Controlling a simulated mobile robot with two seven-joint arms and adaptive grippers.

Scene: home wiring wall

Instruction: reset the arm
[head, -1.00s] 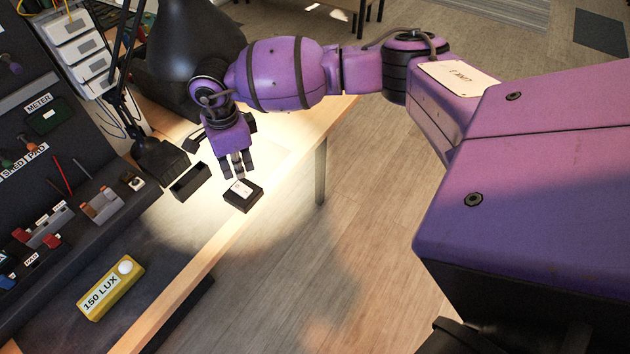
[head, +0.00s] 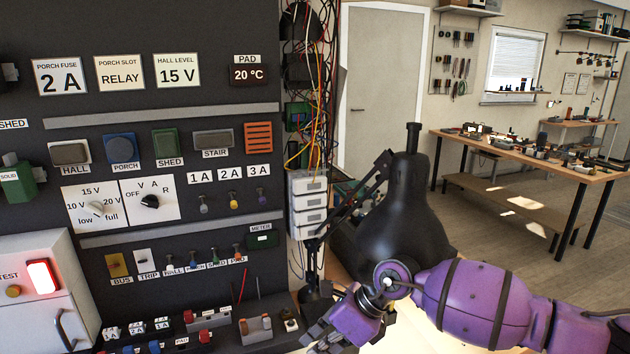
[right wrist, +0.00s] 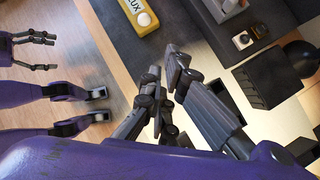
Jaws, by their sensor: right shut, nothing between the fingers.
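My right arm is purple and comes in from the right at the bottom of the head view. Its dark gripper (head: 318,338) is low, near the bench and beside the black lamp, partly cut off by the bottom edge. In the right wrist view the right gripper's grey fingers (right wrist: 166,78) are together with nothing between them, above the bench edge. My left gripper (right wrist: 46,53) shows at the left edge of the right wrist view, its fingers spread apart and empty. It is outside the head view.
A dark panel (head: 110,22) with switches and labels fills the left. A black lamp (head: 405,205) stands close to the right arm. A yellow 150 LUX block (right wrist: 138,14) lies on the bench. A lit red button (head: 41,275) is on a white box.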

